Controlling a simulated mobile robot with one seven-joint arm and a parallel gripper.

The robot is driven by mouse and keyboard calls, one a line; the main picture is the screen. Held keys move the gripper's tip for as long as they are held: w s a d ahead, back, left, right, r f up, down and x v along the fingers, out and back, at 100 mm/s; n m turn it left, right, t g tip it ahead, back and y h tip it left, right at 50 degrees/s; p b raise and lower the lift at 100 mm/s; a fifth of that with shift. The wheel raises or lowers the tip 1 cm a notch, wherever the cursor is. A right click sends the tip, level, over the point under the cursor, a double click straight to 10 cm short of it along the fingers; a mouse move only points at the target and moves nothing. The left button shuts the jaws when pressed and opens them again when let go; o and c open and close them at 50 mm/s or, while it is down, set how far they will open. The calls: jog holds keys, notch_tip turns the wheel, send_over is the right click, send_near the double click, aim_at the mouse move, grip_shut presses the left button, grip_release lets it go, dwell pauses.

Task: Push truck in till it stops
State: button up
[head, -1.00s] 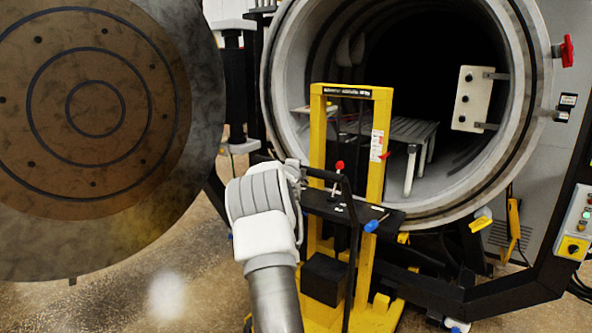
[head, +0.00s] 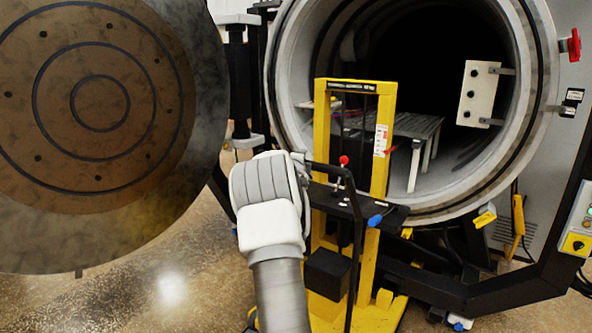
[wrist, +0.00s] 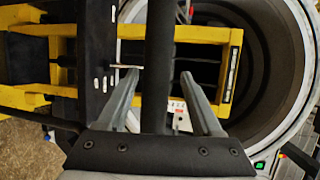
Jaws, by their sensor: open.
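The truck is a yellow lift truck (head: 384,115) with an upright frame and a black push handle (head: 349,215). It stands upright at the mouth of the open round furnace (head: 545,110). My gripper (wrist: 157,77) is open, with its two grey fingers on either side of the black handle bar (wrist: 159,35) in the wrist view. Whether the fingers touch the bar cannot be told. In the head view my white wrist hides most of the gripper. The truck's yellow frame (wrist: 215,32) also shows beyond the fingers in the wrist view.
The large round furnace door (head: 195,120) hangs open at left. A slatted bench (head: 415,127) stands inside the chamber. A black furnace support frame (head: 425,285) runs at lower right, near a control panel (head: 580,225). Speckled floor is clear at lower left.

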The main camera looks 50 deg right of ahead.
jog(key=v, duration=1.5)
jog(key=shift+s+a+r, duration=0.2)
jog(key=shift+s+a, duration=0.05)
